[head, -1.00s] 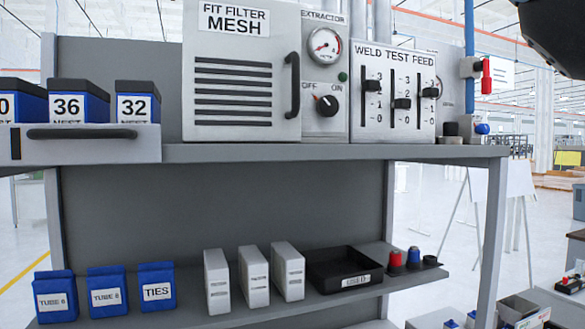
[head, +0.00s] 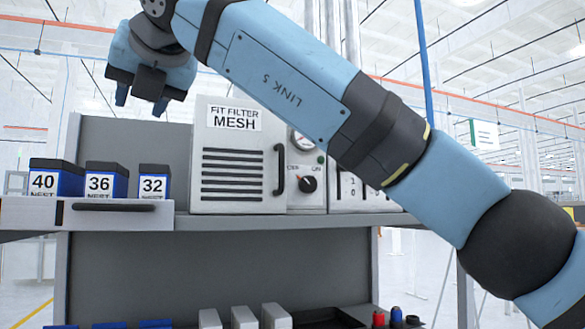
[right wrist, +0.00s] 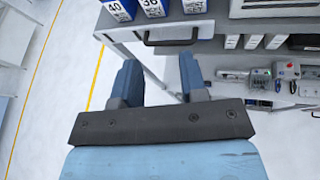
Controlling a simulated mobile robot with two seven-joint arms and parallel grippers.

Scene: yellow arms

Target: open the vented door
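The vented door (head: 232,165) is a light grey panel with black horizontal slots and a "FIT FILTER MESH" label, on the extractor box on the upper shelf. It looks shut. Its black vertical handle (head: 279,169) is on its right side. My right gripper (head: 141,105) is in the air at the upper left of the head view, left of the door and above the blue bins. Its fingers are apart with nothing between them, as the right wrist view (right wrist: 159,83) also shows. Only the door's lower edge (right wrist: 270,8) shows there. My left gripper is not in view.
Blue bins (head: 107,181) marked 40, 36 and 32 stand behind a drawer front with a black handle (head: 113,207). The extractor knob (head: 307,184) is right of the door. White boxes (head: 243,318) are on the lower shelf. My right arm hides much of the feed panel.

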